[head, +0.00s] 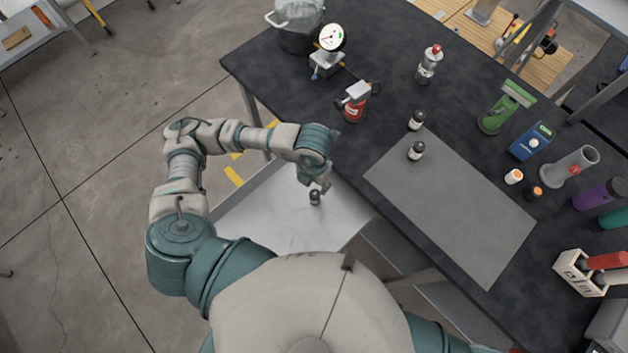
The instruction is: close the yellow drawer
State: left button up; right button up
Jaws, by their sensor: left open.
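An open drawer (262,224) with a pale grey-white inside sticks out from under the dark table, below and left of its near edge. A small dark bottle with a pale label (315,198) stands in the drawer. My left gripper (322,187) is open, with its fingers just above or beside this bottle; I cannot tell whether they touch. My right gripper is out of view.
The dark table (385,75) holds a grey mat (450,205), two small bottles (416,135) at its edge, a gauge (331,40), a red device (355,103) and a bottle rack (582,272).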

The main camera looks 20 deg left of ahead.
aim_at(272, 209)
jog(key=k+l, duration=0.3)
jog(key=k, duration=0.15)
jog(key=k+l, duration=0.3)
jog(key=k, duration=0.15)
jog(key=k+l, duration=0.35)
jog(key=k, duration=0.1)
